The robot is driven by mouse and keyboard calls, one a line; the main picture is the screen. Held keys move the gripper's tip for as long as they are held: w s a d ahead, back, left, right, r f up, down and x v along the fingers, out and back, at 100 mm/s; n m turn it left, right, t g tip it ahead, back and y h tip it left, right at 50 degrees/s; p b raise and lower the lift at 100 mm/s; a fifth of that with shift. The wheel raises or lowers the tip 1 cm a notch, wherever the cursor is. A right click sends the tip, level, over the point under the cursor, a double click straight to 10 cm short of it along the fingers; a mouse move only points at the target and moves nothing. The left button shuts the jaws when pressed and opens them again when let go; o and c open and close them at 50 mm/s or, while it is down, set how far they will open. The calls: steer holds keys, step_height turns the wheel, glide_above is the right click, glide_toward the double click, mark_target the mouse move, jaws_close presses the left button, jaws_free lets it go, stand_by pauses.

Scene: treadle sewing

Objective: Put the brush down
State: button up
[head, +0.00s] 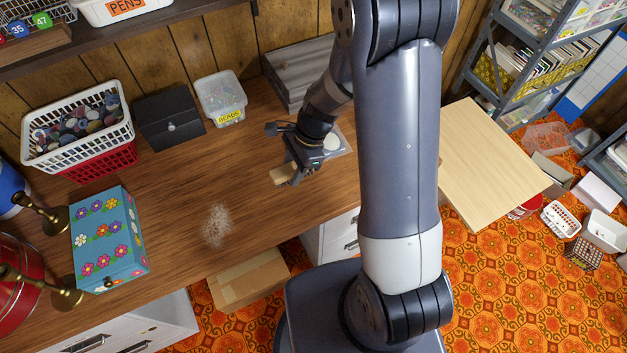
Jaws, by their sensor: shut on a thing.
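The brush (283,174) shows as a small tan block at the tips of my gripper (290,168). My gripper is shut on it, over the right part of the brown wooden desk (180,180). The brush looks to be close to the desk top; I cannot tell whether it touches it. The gripper hides part of the brush. A patch of pale dust or crumbs (216,226) lies on the desk to the left of and nearer than the brush.
A white basket (75,125), a black box (170,120) and a beads tub (221,98) stand along the back. A flowered blue box (108,238) and brass candlesticks (52,217) stand at left. The desk's middle is clear.

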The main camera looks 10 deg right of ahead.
mark_target(293, 196)
steer(key=shift+w+d+f, duration=0.1)
steer(key=shift+d+f, duration=0.05)
step_height(293, 196, down, 10)
steer(key=shift+r, duration=0.25)
steer(key=shift+f, duration=0.15)
